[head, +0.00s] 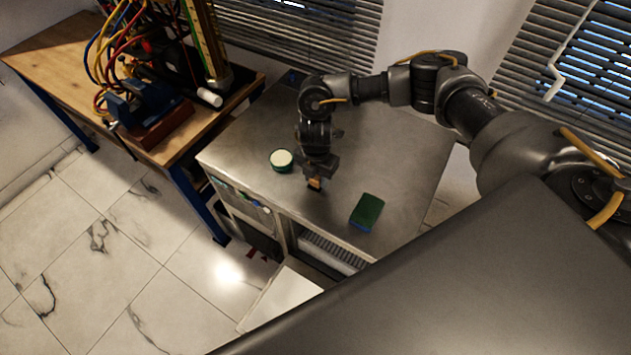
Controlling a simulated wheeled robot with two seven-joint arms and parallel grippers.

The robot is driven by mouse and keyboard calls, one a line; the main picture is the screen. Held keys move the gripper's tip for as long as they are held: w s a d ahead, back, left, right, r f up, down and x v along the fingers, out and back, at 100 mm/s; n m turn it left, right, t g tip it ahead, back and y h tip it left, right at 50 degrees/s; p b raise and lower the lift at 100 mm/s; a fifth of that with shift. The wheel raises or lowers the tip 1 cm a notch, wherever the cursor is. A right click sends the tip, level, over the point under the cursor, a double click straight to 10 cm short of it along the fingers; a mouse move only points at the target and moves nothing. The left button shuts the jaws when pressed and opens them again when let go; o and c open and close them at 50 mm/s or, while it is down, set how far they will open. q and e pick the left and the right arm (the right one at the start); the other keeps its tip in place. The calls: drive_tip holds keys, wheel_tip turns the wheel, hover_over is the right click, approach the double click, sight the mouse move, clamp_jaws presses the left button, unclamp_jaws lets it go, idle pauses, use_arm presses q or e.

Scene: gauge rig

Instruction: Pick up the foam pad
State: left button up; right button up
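A green rectangular pad with a blue lower edge (366,211), which looks like the foam pad, lies on the metal bench top (400,165) near its front right. My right gripper (315,186) points down over the bench, to the left of the pad and apart from it. A small tan-orange patch shows at its fingertips. I cannot tell whether this is part of the fingers or something held, nor whether the fingers are open or shut. My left gripper is not in view.
A round green tin with a cream top (281,160) stands on the bench left of my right gripper. A wooden table (60,60) at left carries a rig with coloured hoses (120,40). The bench's right side is largely clear.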

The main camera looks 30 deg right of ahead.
drive_tip(key=c, duration=0.5)
drive_tip(key=shift+c, duration=0.2)
drive_tip(key=shift+r, duration=0.15)
drive_tip(key=shift+w+r, duration=0.1)
drive_tip(key=shift+r, duration=0.55)
drive_tip(key=s+a+r+b, duration=0.1)
drive_tip(key=s+a+r, duration=0.2)
drive_tip(key=s+r, duration=0.2)
drive_tip(key=s+a+r+b, duration=0.1)
drive_tip(key=s+a+r, duration=0.2)
drive_tip(key=s+r, duration=0.3)
drive_tip(key=shift+s+a+r, duration=0.25)
drive_tip(key=shift+s, duration=0.6)
